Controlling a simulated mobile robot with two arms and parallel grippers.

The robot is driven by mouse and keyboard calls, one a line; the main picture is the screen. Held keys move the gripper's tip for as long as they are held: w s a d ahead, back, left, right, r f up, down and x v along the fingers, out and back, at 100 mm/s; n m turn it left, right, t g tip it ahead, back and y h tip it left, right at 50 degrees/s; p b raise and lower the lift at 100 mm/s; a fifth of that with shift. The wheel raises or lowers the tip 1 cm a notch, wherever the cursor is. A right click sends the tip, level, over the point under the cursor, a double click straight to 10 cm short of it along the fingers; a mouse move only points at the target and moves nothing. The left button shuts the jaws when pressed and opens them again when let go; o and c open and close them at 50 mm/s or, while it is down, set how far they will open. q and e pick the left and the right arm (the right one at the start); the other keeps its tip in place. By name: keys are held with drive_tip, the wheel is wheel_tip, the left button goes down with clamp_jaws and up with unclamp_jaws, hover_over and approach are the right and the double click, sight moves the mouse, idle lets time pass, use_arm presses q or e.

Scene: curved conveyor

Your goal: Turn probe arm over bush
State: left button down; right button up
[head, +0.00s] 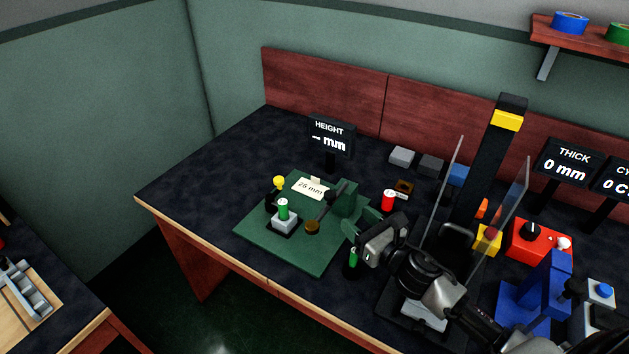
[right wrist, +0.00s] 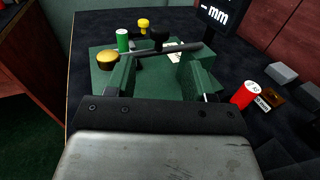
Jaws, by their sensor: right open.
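The probe arm (head: 327,206) is a dark bar on the green gauge plate (head: 265,236), running from a green post (head: 346,199) to a brass disc (head: 312,227). The green bush (head: 283,209) stands upright on a pale block, left of and apart from the disc. My right gripper (head: 362,226) is open and empty, just right of the plate. In the right wrist view its fingers (right wrist: 160,64) are spread, with the probe arm (right wrist: 182,48) crossing beyond them, the brass disc (right wrist: 107,60) at left and the bush (right wrist: 122,40) behind. My left gripper is out of view.
A HEIGHT display (head: 331,138) stands behind the plate. A yellow knob (head: 279,181) and a 26 mm card (head: 310,188) are on the plate. A red cylinder (head: 388,201) stands right of it; another green cylinder (head: 353,257) is beside my right gripper. The table's left end is clear.

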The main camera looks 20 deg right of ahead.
sight(334, 197)
drive_tip(key=x, duration=0.5)
drive_tip(key=p+x, duration=0.1)
drive_tip(key=x, duration=0.4)
drive_tip(key=shift+s+r+p, duration=0.1)
drive_tip(key=shift+r+p, duration=0.1)
drive_tip(key=shift+p, duration=0.1)
drive_tip(key=shift+w+a, duration=0.1)
drive_tip(key=shift+w, duration=0.15)
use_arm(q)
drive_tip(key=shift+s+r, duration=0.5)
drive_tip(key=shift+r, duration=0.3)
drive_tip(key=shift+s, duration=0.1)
use_arm(e)
drive_tip(key=c, duration=0.4)
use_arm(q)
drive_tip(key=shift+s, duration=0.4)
use_arm(e)
clamp_jaws()
